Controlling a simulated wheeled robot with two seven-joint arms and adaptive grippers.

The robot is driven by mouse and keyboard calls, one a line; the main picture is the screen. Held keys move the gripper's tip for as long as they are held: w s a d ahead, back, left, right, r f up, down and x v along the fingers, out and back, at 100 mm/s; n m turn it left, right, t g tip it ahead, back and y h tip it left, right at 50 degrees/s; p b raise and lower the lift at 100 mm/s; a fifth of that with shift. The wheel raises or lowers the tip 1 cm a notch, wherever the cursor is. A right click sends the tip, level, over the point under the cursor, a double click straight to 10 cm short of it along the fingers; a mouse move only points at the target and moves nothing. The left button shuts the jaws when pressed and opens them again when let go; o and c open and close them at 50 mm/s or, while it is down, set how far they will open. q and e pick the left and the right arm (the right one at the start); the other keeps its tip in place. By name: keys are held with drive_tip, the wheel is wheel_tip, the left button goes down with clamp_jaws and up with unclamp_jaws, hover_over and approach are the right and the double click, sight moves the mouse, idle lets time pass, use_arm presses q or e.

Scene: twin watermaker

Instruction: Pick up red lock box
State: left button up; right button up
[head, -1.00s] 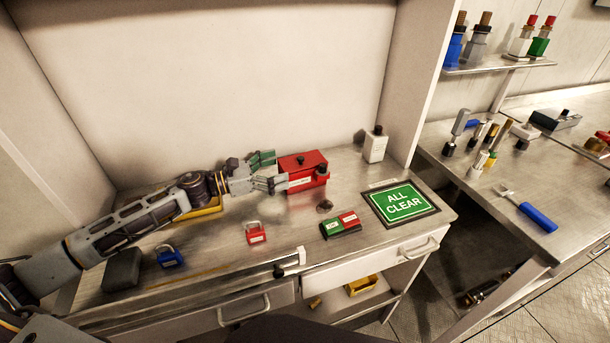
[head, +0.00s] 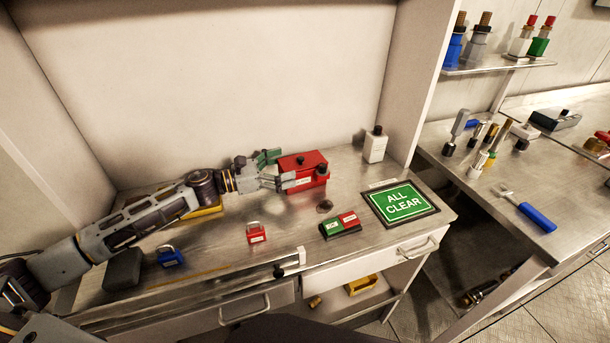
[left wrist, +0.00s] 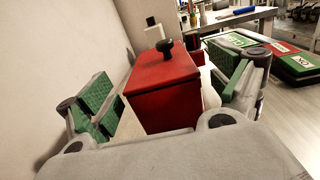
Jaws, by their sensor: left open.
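The red lock box (head: 308,166) stands on the metal bench near the back wall, with a black knob on its lid and a white label on its front. In the left wrist view the red lock box (left wrist: 165,88) stands between the two green-padded fingers. My left gripper (head: 277,170) is open, with one finger behind the box's left end and the other along its front. In the left wrist view my left gripper (left wrist: 165,95) shows gaps between its pads and the box sides. My right gripper is not in view.
A red padlock (head: 256,234) and a blue padlock (head: 170,257) stand in front of my left arm. A red-green block (head: 340,225) and an ALL CLEAR sign (head: 401,203) lie to the right. A white bottle (head: 375,146) stands behind right. Bare bench lies between padlock and box.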

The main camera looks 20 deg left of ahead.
sight(297, 162)
use_arm(q)
drive_tip(key=shift+x, duration=1.2)
drive_tip(key=shift+w+d+r+p, duration=0.15)
drive_tip(key=shift+w+d+p, duration=0.2)
drive_tip(key=shift+w+d, duration=0.15)
drive_tip(key=shift+d, duration=0.2)
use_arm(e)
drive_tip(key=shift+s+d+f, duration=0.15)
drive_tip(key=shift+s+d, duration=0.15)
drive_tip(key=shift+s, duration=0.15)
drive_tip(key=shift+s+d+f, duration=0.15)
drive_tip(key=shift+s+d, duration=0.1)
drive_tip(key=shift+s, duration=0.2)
use_arm(q)
drive_tip(key=c, duration=1.3)
drive_tip(key=shift+c, duration=0.8)
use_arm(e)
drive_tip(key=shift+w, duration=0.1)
use_arm(q)
drive_tip(key=shift+r, duration=0.1)
